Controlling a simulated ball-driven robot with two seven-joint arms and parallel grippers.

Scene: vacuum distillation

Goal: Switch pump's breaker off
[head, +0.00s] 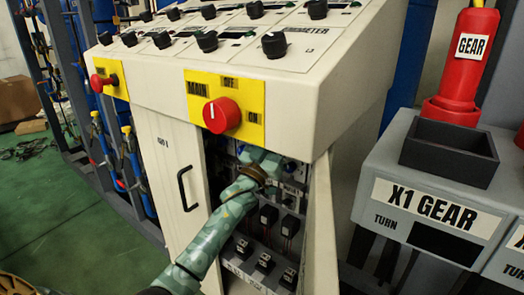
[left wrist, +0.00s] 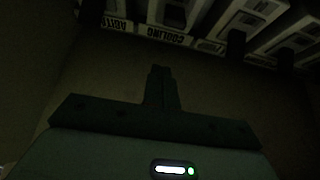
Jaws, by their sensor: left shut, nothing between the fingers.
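My left arm reaches through the open front of the white control cabinet (head: 168,150) in the head view; its fingers are hidden there. In the dark left wrist view my left gripper (left wrist: 161,88) is shut and empty. Breaker row labels appear upside down above its tips, one reading COOLING (left wrist: 166,35) and one partly reading AGITA (left wrist: 115,23). The fingertips look apart from them. In the head view several small black breakers (head: 264,262) sit low inside the cabinet, with more switches (head: 268,215) above. I cannot read which one is the pump's. My right gripper is not in view.
A red MAIN knob (head: 222,115) on a yellow plate and a red button (head: 97,83) are on the cabinet front. An open door (head: 320,230) borders the opening on the right. A grey X1 GEAR stand (head: 430,215) is further right.

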